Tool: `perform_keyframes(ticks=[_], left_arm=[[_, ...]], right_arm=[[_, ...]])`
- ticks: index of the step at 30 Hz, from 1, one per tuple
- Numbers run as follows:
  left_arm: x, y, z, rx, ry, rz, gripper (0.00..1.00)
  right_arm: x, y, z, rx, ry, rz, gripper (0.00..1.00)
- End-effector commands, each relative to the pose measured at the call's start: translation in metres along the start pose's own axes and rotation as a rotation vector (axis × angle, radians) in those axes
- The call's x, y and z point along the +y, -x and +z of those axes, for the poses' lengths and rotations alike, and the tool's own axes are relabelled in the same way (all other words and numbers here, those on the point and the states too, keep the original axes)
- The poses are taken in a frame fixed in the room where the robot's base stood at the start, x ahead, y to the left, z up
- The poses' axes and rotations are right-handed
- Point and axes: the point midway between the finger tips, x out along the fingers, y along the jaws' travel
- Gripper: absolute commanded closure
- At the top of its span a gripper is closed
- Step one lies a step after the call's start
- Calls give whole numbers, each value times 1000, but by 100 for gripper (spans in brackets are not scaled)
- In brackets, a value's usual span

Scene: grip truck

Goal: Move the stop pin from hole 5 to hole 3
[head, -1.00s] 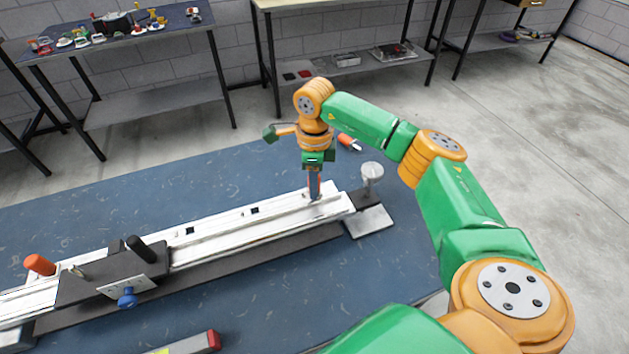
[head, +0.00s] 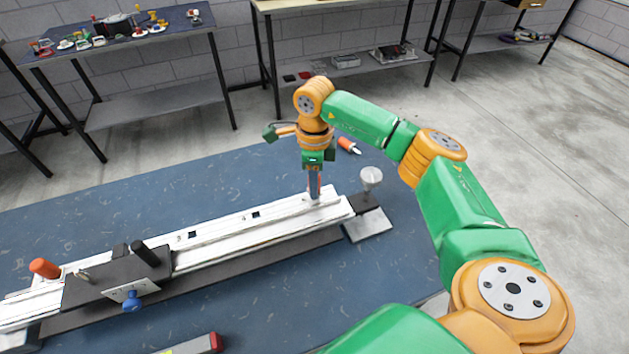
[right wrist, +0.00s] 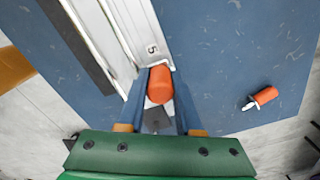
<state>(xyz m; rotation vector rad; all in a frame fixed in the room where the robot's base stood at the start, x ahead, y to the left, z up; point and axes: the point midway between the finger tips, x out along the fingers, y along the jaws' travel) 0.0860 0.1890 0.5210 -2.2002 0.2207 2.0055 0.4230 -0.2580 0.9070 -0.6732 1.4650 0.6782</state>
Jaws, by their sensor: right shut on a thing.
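The stop pin has an orange grip (right wrist: 160,85), seen between my fingers in the right wrist view beside the label "5" on the white rail (right wrist: 112,35). My right gripper (head: 314,197) points down at the right end of the rail (head: 235,232) and is shut on the pin; it also shows in the right wrist view (right wrist: 158,73). The pin's lower end is hidden, so I cannot tell how deep it sits in hole 5. Dark square openings (head: 256,214) show along the rail to the left. My left gripper is not in view.
A dark carriage (head: 95,285) with a black knob and blue knob sits on the rail's left part. An orange-handled tool (head: 348,145) lies behind the rail. A pale cup-shaped piece (head: 371,178) stands right of my gripper.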

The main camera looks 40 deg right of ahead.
Motion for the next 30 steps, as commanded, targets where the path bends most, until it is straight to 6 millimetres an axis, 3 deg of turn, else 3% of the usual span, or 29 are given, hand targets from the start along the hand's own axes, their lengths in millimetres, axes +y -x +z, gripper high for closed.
perform_keyframes(ticks=[11, 30], left_arm=[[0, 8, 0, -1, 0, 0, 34], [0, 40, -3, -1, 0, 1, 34]], right_arm=[[0, 10, 0, 0, 0, 0, 97], [0, 47, 0, 0, 0, 0, 97]])
